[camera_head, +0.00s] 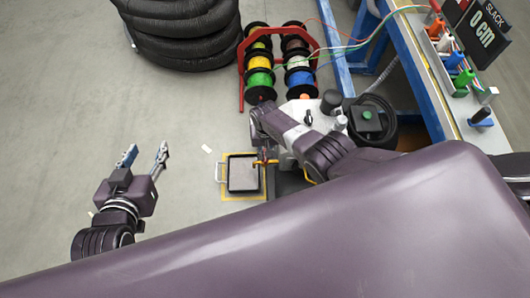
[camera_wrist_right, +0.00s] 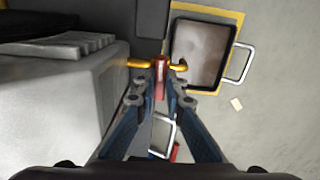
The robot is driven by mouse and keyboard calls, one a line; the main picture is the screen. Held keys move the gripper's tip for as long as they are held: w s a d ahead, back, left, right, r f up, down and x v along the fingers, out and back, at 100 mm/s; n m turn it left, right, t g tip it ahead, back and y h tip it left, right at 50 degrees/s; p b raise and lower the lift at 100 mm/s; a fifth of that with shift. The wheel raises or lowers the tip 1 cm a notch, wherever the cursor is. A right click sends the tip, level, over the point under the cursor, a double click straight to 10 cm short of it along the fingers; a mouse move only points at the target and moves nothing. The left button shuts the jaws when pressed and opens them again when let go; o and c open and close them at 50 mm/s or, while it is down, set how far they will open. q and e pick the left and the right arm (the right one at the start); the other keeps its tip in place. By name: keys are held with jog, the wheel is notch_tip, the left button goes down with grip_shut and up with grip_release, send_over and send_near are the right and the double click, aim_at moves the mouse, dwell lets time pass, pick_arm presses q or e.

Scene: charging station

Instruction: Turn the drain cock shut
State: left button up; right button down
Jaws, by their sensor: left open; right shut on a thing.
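The drain cock is a yellow brass fitting (camera_wrist_right: 140,63) with a red handle (camera_wrist_right: 161,72) in the right wrist view. The yellow part shows on both sides of the handle, and the handle lies across it. My right gripper (camera_wrist_right: 161,82) is shut on the red handle, and its fingers hide part of it. In the head view the drain cock (camera_head: 263,162) is small, beside the tray, and my right arm covers most of the right gripper. My left gripper (camera_head: 147,152) is open and empty above the floor at the left.
A dark-rimmed tray (camera_head: 243,191) with a metal handle sits on a yellow-marked floor square, left of the cock. A grey machine body (camera_wrist_right: 65,105) stands close left of the right gripper. Cable spools (camera_head: 260,62) and black hose coils (camera_head: 185,30) stand behind.

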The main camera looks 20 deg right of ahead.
pick_arm(q)
jog(key=shift+s+a+f, duration=0.1)
jog(key=shift+s+f, duration=0.15)
jog(key=shift+f, duration=0.05)
pick_arm(e)
jog(key=shift+s+m, duration=0.1)
jog(key=shift+m, duration=0.3)
pick_arm(q)
jog(key=shift+g, duration=0.3)
pick_arm(e)
jog(key=c, duration=2)
grip_release()
jog(key=shift+r, duration=0.2)
jog(key=shift+r, duration=0.55)
notch_tip(320, 180, up, 10)
jog(key=shift+r, duration=0.25)
